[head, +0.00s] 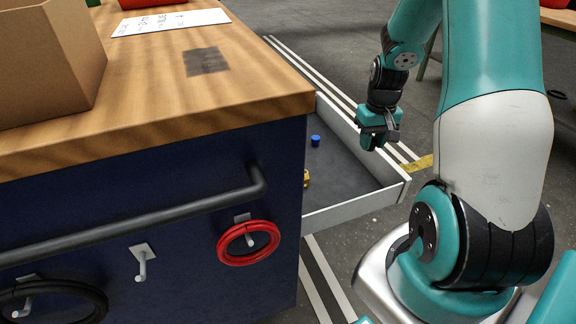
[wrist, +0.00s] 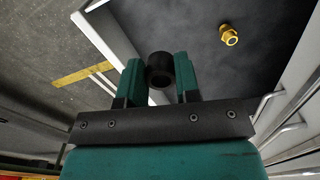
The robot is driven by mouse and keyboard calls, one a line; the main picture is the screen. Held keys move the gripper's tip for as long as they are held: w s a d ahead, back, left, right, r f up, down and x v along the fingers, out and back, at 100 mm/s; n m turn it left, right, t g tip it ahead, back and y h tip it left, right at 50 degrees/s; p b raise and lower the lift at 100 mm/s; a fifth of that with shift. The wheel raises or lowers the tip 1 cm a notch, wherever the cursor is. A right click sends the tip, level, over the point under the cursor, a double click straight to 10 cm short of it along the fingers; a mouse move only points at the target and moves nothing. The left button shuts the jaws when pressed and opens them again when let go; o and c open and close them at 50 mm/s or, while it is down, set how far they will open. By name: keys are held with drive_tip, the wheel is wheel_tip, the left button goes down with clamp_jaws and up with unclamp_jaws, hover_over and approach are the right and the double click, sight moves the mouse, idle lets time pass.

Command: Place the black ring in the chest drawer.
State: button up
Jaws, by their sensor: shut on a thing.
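The small black ring (wrist: 160,70) is between the two green fingers of my gripper (wrist: 160,82) in the wrist view. My gripper (head: 378,138) is shut on it, over the right side of the open chest drawer (head: 355,207). In the head view the fingers largely hide the ring. The drawer has white walls and a dark grey floor, which also shows behind the ring in the wrist view (wrist: 185,30). The gripper is above the drawer floor; its exact height is hard to tell.
In the drawer lie a blue cylinder (head: 315,140) and a brass fitting (head: 306,180), with bare floor between them and the right wall. A wooden-topped blue chest (head: 150,195) has a long handle (head: 130,222). A red hoop (head: 248,243) and a large black hoop (head: 85,292) hang on hooks.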

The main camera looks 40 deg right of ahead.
drive_tip(key=shift+w, duration=0.1)
wheel_tip(320, 180, down, 20)
drive_tip(key=b, duration=0.3)
drive_tip(key=shift+d, duration=0.1)
drive_tip(key=shift+f, duration=0.2)
drive_tip(key=o, duration=0.9)
drive_tip(key=shift+r, duration=0.15)
wheel_tip(320, 180, up, 12)
drive_tip(key=p, duration=0.1)
drive_tip(key=shift+p, duration=0.4)
